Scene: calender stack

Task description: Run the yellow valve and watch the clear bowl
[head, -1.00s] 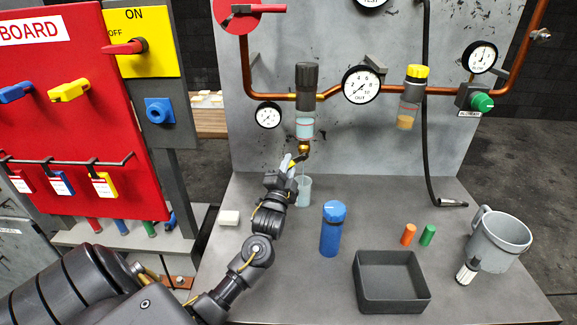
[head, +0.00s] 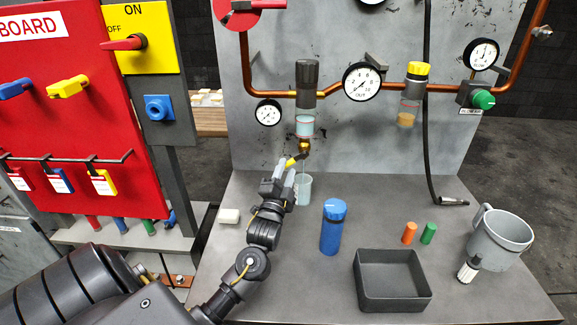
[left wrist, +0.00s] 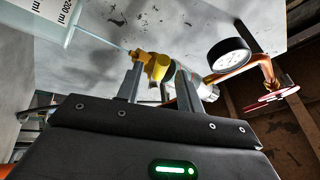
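The clear bowl (head: 305,124) hangs under a dark grey filter body on the copper pipe. It holds pale liquid and has a red line near its middle. The yellow valve (head: 296,158) sits on the brass fitting under the bowl, its lever pointing down-left; it also shows in the left wrist view (left wrist: 157,66). A thin stream runs from it into a clear beaker (head: 303,189), also in the left wrist view (left wrist: 56,14). My right gripper is out of view.
A blue bottle (head: 332,230) and dark tray (head: 393,302) stand right of my left arm. A white block (head: 229,216) lies left of it. A grey mug (head: 500,240) is at far right. The red board (head: 75,130) borders the left side.

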